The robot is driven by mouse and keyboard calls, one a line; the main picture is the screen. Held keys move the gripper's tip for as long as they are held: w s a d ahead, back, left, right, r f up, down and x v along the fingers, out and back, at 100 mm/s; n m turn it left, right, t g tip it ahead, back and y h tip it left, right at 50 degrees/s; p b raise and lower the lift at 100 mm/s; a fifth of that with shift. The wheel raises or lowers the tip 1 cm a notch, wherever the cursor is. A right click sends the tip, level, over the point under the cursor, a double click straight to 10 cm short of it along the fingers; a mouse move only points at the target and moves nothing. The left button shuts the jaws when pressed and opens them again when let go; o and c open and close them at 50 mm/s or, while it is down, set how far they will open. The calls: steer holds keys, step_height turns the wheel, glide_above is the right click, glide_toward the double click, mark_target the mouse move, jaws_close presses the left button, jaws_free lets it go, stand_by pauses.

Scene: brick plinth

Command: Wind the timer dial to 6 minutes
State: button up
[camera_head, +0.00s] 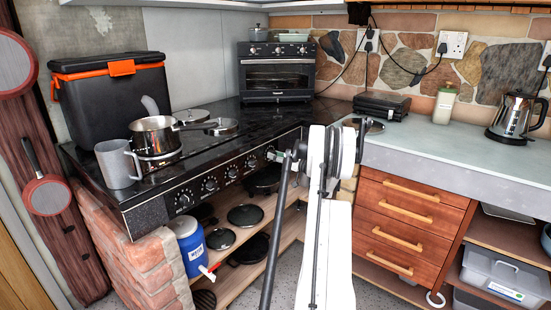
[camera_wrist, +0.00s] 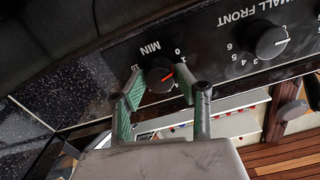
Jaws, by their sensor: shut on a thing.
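The timer dial (camera_wrist: 158,82) is a small black knob with a red pointer line on the black stove panel. In the wrist view it sits under an upside-down MIN label, with 10 on the left and 0 and 1 at upper right. The red line points up and right, toward the low numbers; the exact mark is hard to read. My gripper (camera_wrist: 159,74) has green-padded fingers on both sides of the dial and is shut on it. In the head view my gripper (camera_head: 277,154) is at the right end of the panel, and the arm hides the dial.
The small front knob (camera_wrist: 268,40) is beside the dial in the wrist view. Several more knobs line the stove panel (camera_head: 222,180). A pot (camera_head: 155,138) and a grey mug (camera_head: 117,165) stand on the stovetop. Wooden drawers (camera_head: 408,220) are right of my arm.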

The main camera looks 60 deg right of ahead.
steer(key=m+b, duration=0.4)
steer(key=m, duration=2.2)
stand_by(0.4)
steer(key=o, duration=1.1)
steer(key=shift+o, duration=0.2)
steer(key=shift+s, duration=0.1)
steer(key=s+a, duration=0.2)
steer(key=s, duration=0.9)
steer(key=shift+s, duration=0.3)
steer(key=shift+a, duration=0.15)
